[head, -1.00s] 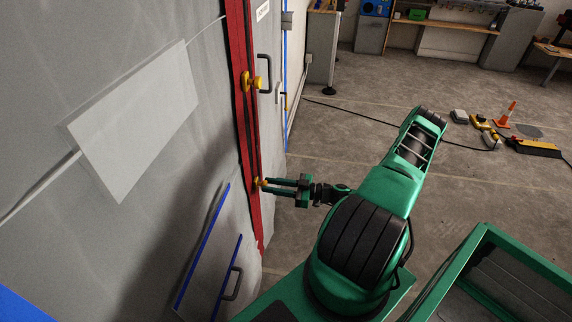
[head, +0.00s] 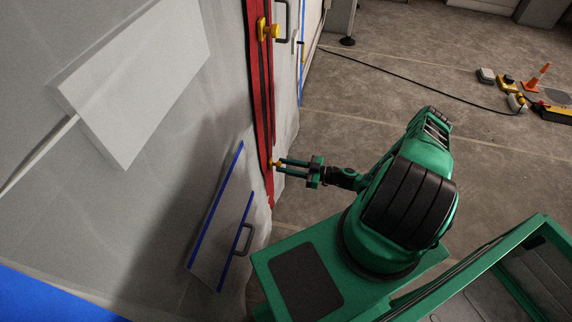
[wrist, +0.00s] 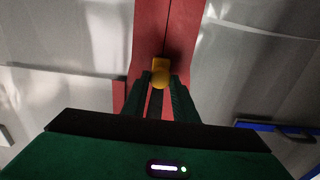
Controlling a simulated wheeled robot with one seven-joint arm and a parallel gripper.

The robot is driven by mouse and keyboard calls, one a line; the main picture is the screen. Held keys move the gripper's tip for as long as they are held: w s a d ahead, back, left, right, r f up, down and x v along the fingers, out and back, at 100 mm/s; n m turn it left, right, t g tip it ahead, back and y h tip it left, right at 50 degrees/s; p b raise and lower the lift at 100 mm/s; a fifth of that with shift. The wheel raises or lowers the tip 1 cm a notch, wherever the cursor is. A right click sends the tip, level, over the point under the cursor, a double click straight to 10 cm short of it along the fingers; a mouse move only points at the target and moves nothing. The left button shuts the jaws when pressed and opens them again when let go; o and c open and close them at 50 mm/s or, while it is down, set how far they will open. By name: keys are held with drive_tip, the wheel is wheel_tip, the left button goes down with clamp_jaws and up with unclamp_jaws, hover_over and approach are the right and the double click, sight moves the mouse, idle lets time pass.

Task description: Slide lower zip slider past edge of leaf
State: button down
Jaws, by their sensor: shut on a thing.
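The red zip strip (head: 262,100) runs down the grey sheet wall. The lower zip slider (head: 274,163), small and yellow, sits on the lower part of the strip. My gripper (head: 279,163) reaches it from the right and is shut on it. In the wrist view the yellow slider (wrist: 161,73) is between the tips of my gripper (wrist: 160,84), against the red strip (wrist: 183,30) with its dark centre seam. The upper yellow slider (head: 267,30) is higher on the strip. The edge of the leaf cannot be made out clearly.
A pale panel with blue edges (head: 222,220) and a dark handle is low on the wall, left of the strip. A white board (head: 130,75) is at upper left. A black cable (head: 400,80) crosses the floor to several yellow items and an orange cone (head: 537,78).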

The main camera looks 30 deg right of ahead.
drive_tip(key=c, duration=1.4)
unclamp_jaws()
drive_tip(key=shift+c, duration=0.2)
drive_tip(key=shift+d, duration=0.1)
drive_tip(key=v, duration=1)
drive_tip(key=shift+s+d, duration=0.2)
drive_tip(key=shift+d, duration=0.1)
